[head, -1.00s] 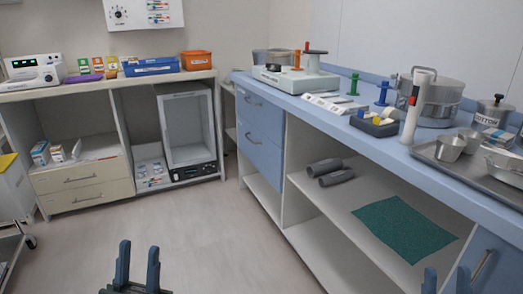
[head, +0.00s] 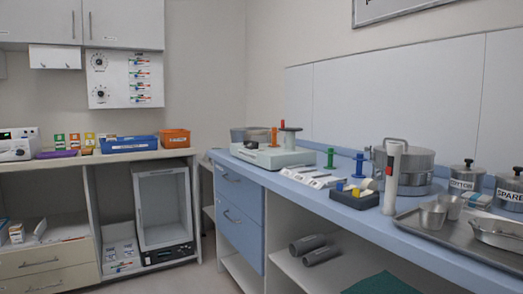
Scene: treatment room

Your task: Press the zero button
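No button marked zero can be read at this size. Neither of my grippers is in view.
White label strips (head: 312,178), a black block with yellow and blue parts (head: 354,195), a white upright tube (head: 392,178), a steel pot (head: 408,168) and a metal tray (head: 445,235) crowd the counter. Floor shows at lower left (head: 195,282).

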